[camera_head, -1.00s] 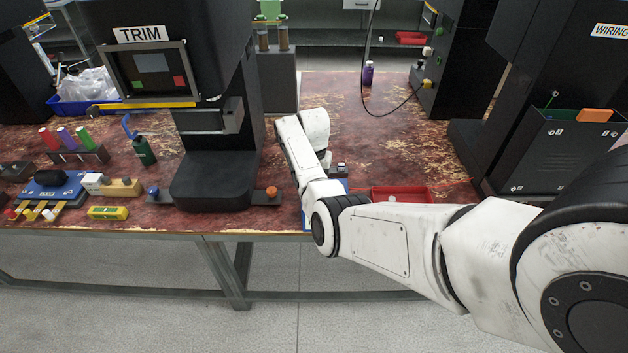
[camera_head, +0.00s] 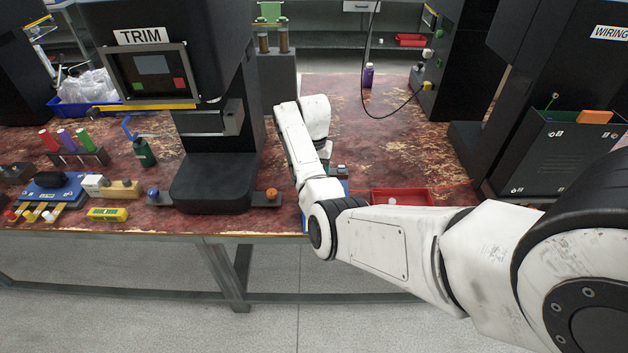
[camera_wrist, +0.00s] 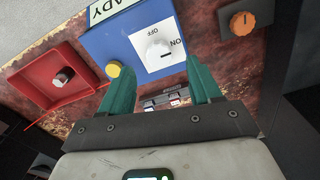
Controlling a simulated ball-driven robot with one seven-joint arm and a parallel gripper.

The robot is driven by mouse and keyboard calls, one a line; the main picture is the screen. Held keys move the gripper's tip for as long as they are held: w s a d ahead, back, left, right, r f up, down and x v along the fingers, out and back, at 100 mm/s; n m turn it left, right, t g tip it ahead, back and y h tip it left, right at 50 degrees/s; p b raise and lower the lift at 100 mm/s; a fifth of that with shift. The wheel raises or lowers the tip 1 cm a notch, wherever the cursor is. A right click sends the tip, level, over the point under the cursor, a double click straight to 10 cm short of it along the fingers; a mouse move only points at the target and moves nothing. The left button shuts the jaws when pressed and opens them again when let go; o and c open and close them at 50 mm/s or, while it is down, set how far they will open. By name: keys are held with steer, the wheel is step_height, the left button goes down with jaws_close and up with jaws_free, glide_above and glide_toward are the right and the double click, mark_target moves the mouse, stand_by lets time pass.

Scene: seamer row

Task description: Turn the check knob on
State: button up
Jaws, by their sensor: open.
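The white check knob (camera_wrist: 159,51) sits on a white panel marked OFF and ON, on the face of a blue box (camera_wrist: 105,45) whose label reads "ADY" where visible. Its exact pointer direction is hard to tell. A yellow round button (camera_wrist: 114,69) is left of the panel. My gripper (camera_wrist: 160,66) is open, with one green finger on each side below the knob; nothing is held, and I cannot tell whether either finger touches the box. In the head view my arm hides most of the blue box (camera_head: 344,184) and the knob.
An orange knob (camera_wrist: 242,21) on a dark base is at the right in the wrist view; it also shows in the head view (camera_head: 271,193). A red tray (camera_wrist: 40,88) with a small round piece lies at the left. The black TRIM machine (camera_head: 215,180) stands left of my arm.

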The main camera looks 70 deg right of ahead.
step_height(320, 180, up, 6)
steer(key=shift+r, duration=0.25)
stand_by(0.5)
steer(key=s+a+f+n+h, duration=0.1)
steer(key=s+a+f+n, duration=0.3)
steer(key=a, duration=0.6)
steer(key=s+a+f+n, duration=0.2)
steer(key=a+f+n, duration=0.3)
steer(key=a, duration=0.5)
steer(key=s+a+n, duration=0.3)
steer(key=s+a, duration=0.3)
steer(key=a, duration=0.2)
steer(key=s+a+n+t, duration=0.1)
steer(key=s+a+n, duration=0.2)
steer(key=s+a, duration=0.2)
steer(key=a, duration=0.3)
steer(key=shift+s+a+f+y, duration=0.15)
steer(key=shift+s+f+y, duration=0.15)
steer(key=shift+s+y, duration=0.1)
